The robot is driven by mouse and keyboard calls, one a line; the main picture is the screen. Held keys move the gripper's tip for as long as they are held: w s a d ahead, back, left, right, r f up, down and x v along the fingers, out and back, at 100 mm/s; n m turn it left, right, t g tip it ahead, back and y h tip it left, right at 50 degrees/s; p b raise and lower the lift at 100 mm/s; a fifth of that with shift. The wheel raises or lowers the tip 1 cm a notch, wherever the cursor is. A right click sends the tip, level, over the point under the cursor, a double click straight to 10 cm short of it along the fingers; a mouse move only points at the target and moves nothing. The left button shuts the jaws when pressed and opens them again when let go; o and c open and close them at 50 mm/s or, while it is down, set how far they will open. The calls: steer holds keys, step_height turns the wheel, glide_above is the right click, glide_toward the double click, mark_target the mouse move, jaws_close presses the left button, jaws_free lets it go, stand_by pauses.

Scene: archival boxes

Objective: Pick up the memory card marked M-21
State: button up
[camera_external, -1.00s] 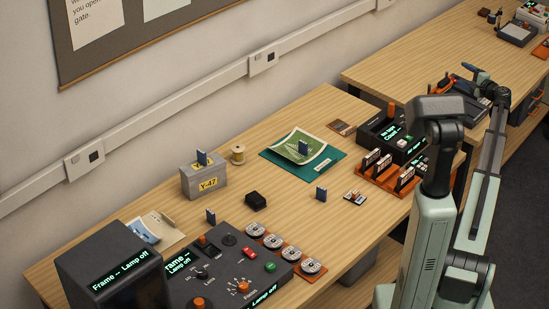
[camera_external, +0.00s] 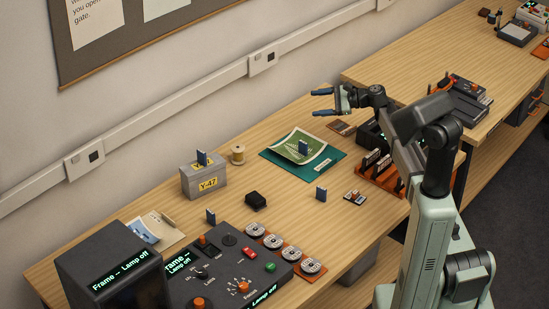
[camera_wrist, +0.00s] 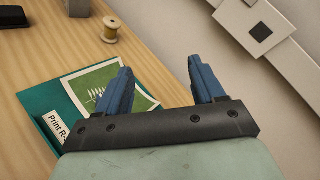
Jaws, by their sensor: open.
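My gripper (camera_external: 322,102) is open and empty, raised above the back of the bench near the wall. In the wrist view its two blue fingers (camera_wrist: 160,70) are spread apart, and the left one covers part of the print.
The grey box (camera_external: 205,185), a thread spool (camera_external: 238,154), a small black block (camera_external: 256,201) and a teal folder (camera_external: 270,153) share the bench. The control panel (camera_external: 215,275) fills the front left. An orange rack (camera_external: 372,181) stands near my arm. Bare wood lies between them.

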steer(key=s+a+f+n+g, duration=0.1)
steer(key=s+a+f+g, duration=0.15)
steer(key=s+a, duration=0.45)
steer(key=s+a+f+g, duration=0.2)
steer(key=s+a+g, duration=0.1)
steer(key=s+a, duration=0.4)
steer(key=n+g+h, duration=0.1)
steer(key=g+h, duration=0.3)
steer(key=g, duration=0.2)
glide_toward(211, 224)
steer(key=shift+t, duration=0.25)
steer(key=r, duration=0.2)
steer(key=w+d+r, duration=0.1)
steer(key=w+r, duration=0.1)
steer(key=r, duration=0.1)
steer(key=shift+d+r, duration=0.3)
steer(key=shift+r, duration=0.05)
steer(key=x, duration=0.7)
steer(key=shift+f, duration=0.2)
steer(key=shift+s+a+f, duration=0.25)
steer(key=shift+s+a, duration=0.1)
steer(key=shift+a, duration=0.05)
steer(key=s+a+f, duration=0.2)
steer(key=shift+s+a+f, duration=0.1)
steer(key=shift+a+f, duration=0.15)
steer(key=shift+f, duration=0.1)
steer(key=shift+s+a+f, duration=0.2)
steer(key=shift+s+a, duration=0.1)
steer(key=shift+a, duration=0.05)
steer(key=c, duration=1)
